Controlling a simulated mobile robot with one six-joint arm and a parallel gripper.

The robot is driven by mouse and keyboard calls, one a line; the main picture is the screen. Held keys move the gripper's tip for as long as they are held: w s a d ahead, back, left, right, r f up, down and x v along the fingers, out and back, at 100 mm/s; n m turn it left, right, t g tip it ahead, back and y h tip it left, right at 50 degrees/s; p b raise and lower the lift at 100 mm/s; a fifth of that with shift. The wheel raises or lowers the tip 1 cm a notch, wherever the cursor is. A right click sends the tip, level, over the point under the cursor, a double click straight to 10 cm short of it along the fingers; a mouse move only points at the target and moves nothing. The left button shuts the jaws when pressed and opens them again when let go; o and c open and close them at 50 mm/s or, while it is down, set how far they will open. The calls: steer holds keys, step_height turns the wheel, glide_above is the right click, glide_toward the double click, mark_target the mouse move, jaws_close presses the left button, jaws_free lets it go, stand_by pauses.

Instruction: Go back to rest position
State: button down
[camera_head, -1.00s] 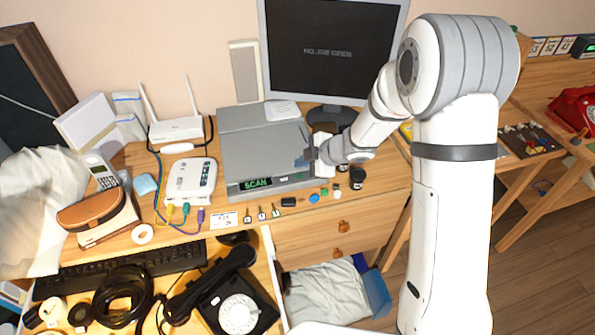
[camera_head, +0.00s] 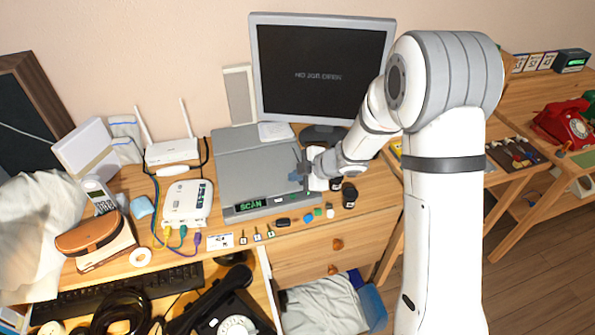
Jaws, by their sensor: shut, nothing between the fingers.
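My gripper (camera_head: 300,174) is at the right part of the grey scanner (camera_head: 240,176), over its top. Its fingers are dark and small in this view, and they look shut with nothing held. Whether the fingertips touch the scanner cannot be told.
A monitor (camera_head: 322,68) stands behind the scanner, close to my arm. A white router (camera_head: 172,151) and a white box with cables (camera_head: 188,204) are to the left. Small caps and dark jars (camera_head: 349,195) sit at the front right. A black dial phone (camera_head: 236,318) lies in an open drawer below.

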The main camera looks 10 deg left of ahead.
steer(key=d+r+m+t+h, duration=0.6)
steer(key=d+r+m, duration=0.65)
steer(key=d, duration=0.65)
steer(key=s+d+r+m+g+h, duration=0.2)
steer(key=s+d+r+m, duration=0.15)
steer(key=s, duration=0.45)
steer(key=s+d+r+m+g+h, duration=0.2)
steer(key=s+d+m, duration=0.1)
steer(key=s+d, duration=0.3)
steer(key=s+a+m+g+y, duration=0.1)
steer(key=s+a+m+g, duration=0.1)
steer(key=s, duration=0.9)
steer(key=shift+s+a+m+g+y, duration=0.25)
steer(key=shift+a+m, duration=0.2)
steer(key=shift+m, duration=0.25)
stand_by(1.6)
